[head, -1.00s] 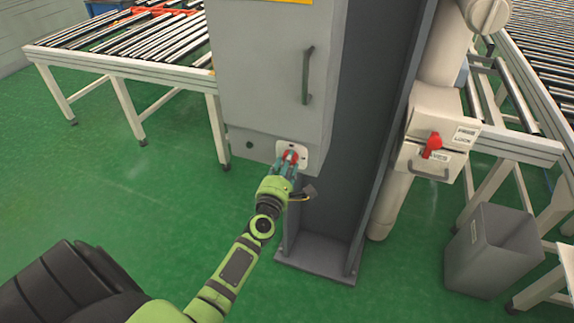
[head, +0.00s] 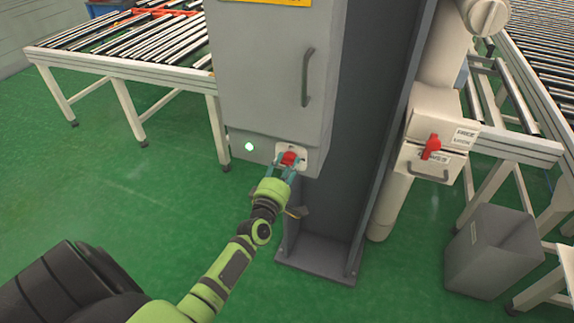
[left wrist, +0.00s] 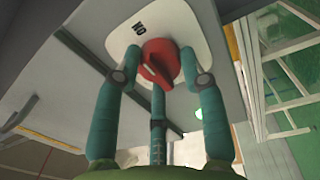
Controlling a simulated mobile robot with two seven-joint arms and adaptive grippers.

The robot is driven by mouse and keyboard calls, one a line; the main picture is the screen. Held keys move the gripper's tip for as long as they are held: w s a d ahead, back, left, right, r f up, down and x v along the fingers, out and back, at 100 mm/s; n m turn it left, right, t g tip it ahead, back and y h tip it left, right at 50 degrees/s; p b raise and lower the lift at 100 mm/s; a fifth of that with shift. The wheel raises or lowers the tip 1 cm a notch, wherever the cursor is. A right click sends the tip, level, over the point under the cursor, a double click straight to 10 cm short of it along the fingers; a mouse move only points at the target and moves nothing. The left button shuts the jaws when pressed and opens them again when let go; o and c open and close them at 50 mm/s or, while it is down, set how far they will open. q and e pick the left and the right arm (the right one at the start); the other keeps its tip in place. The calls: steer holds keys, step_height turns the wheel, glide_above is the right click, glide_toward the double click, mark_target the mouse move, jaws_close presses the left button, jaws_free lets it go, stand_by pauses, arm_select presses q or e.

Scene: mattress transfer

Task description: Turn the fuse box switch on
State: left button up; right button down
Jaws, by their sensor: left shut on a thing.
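The grey fuse box (head: 262,90) hangs on a dark column in the head view. Its red rotary switch (head: 288,158) sits on a white plate (head: 303,161) at the lower right. The small round lamp (head: 249,146) left of the switch glows pale green. My left gripper (head: 282,166) is at the switch. In the left wrist view its teal fingers (left wrist: 158,82) are shut around the red switch (left wrist: 156,66). The plate there carries the word ON, seen upside down. My right gripper is not in view.
A second red handle (head: 431,146) is on a beige box (head: 433,110) to the right. A grey bin (head: 493,250) stands at the lower right. Roller conveyors (head: 130,42) flank the column. Green floor (head: 110,190) is clear at left.

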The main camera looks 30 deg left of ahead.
arm_select(q)
steer(key=shift+s+a+f+m, duration=0.1)
steer(key=shift+a+m, duration=0.15)
steer(key=shift+m, duration=0.55)
steer(key=o, duration=1.1)
steer(key=shift+a, duration=0.1)
steer(key=v, duration=1.2)
